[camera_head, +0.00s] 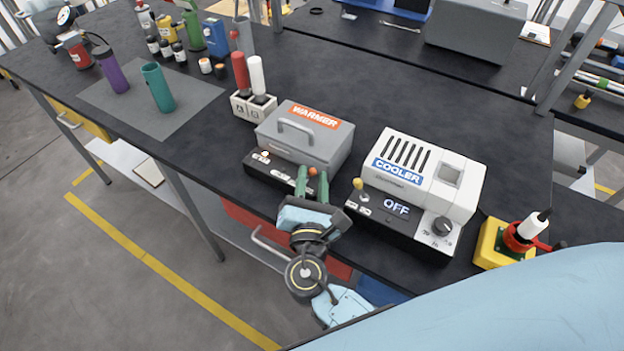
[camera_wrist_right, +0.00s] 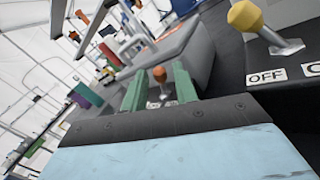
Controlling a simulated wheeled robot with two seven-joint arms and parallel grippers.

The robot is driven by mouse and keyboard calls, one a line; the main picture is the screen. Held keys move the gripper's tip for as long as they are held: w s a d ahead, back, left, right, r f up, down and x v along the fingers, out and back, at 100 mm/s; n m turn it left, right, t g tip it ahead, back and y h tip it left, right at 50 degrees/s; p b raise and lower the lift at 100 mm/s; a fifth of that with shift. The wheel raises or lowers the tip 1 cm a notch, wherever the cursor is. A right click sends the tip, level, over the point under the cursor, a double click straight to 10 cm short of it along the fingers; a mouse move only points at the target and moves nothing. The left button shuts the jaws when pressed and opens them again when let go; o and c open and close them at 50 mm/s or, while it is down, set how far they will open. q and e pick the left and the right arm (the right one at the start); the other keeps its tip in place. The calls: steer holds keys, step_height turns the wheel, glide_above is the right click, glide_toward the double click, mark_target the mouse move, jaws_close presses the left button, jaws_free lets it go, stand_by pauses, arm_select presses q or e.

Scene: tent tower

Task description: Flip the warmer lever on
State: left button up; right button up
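The grey warmer (camera_head: 332,139) with an orange WARMER label and a lid handle stands near the table's front edge. Its orange-knobbed lever (camera_head: 313,171) rises at the right end of its black front panel. In the right wrist view the lever (camera_wrist_right: 159,75) stands between my green fingertips, with gaps visible beside the knob. My right gripper (camera_head: 312,183) is open around the lever, and it shows in the wrist view (camera_wrist_right: 159,86). The lever's base and its on/off labels are partly hidden by the fingers. My left gripper is not in view.
The white cooler (camera_head: 455,185) stands close to the right, its display reading OFF, with a yellow-knobbed lever (camera_head: 358,183). A holder (camera_head: 243,106) with a red and a white cylinder stands behind left. A yellow-based stand (camera_head: 492,245) is at far right. Table behind the appliances is clear.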

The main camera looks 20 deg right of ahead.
steer(key=shift+o, duration=0.6)
steer(key=r+b+v, duration=0.1)
steer(key=v, duration=1.2)
steer(key=shift+s+f, duration=0.15)
steer(key=shift+f, duration=0.35)
steer(key=shift+a, duration=0.15)
